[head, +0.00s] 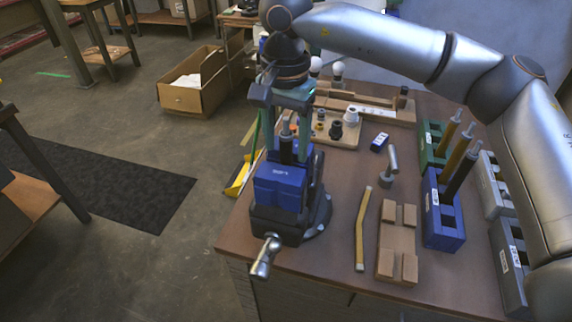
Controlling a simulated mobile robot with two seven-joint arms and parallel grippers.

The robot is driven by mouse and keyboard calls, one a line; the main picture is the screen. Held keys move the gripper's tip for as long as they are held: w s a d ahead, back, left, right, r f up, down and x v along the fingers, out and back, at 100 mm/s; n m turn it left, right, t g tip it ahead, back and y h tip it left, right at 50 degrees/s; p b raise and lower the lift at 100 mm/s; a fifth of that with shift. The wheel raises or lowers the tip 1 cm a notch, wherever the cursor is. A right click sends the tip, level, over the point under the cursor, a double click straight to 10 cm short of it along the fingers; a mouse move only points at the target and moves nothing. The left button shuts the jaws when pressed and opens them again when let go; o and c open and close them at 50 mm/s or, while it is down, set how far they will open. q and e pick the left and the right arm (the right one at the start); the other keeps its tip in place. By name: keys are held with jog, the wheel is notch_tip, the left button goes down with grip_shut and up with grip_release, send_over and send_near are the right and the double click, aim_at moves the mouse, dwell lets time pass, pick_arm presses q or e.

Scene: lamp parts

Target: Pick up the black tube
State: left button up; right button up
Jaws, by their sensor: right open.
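Another dark upright piece (286,149) with a narrow metal top stands at the blue vise (280,188). My right gripper (287,128) points down over the vise. It is open, with one finger on each side of the dark piece's upper part; I cannot tell whether they touch it. My left gripper is out of view.
White bulbs (338,69) stand at the back. My right arm spans above the bins.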

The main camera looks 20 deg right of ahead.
jog(key=shift+f, duration=0.9)
jog(key=shift+c, duration=0.2)
grip_shut()
